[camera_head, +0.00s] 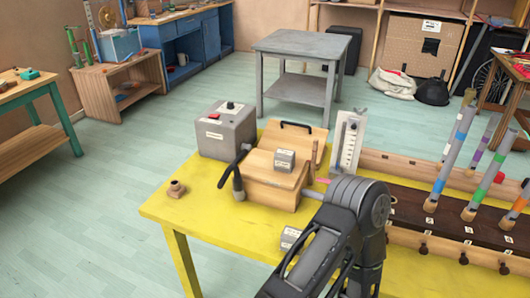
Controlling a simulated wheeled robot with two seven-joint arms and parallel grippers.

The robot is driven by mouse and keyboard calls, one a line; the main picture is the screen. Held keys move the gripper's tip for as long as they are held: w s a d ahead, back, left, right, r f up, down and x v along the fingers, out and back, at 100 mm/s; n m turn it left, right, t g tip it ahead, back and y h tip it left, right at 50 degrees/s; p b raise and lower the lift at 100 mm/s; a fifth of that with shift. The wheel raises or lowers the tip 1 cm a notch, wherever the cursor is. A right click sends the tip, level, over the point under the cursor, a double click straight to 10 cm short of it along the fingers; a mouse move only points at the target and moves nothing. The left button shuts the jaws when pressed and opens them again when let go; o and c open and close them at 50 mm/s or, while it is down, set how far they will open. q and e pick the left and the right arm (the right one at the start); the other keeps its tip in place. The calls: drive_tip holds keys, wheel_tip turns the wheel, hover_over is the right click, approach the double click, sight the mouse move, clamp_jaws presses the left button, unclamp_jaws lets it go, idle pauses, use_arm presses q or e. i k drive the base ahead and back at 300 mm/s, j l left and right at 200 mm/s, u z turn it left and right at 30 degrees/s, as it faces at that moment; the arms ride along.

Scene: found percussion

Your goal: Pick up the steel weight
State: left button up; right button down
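A small grey block with a white label, which looks like a steel weight (285,160), sits on top of the wooden box (272,184) on the yellow table (200,228). A second grey labelled block (290,237) lies near the table's front edge, partly hidden by my arm. I cannot tell from the labels which block is the steel weight. One of my arms rises from the bottom, right of centre, and covers part of the table. Neither gripper's fingertips can be made out.
A grey control box (227,132) stands behind the wooden box, with a dark curved piece (237,178) beside it. A white gauge stand (348,142) and a wooden rack with coloured tubes (453,150) fill the right. The table's left end is mostly clear around a small brown piece (176,189).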

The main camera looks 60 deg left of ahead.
sight(284, 159)
drive_tip(key=k+j, duration=0.35)
drive_tip(key=j, duration=0.15)
drive_tip(key=k+j, duration=0.35)
drive_tip(key=i+j, duration=0.05)
drive_tip(key=j, duration=0.05)
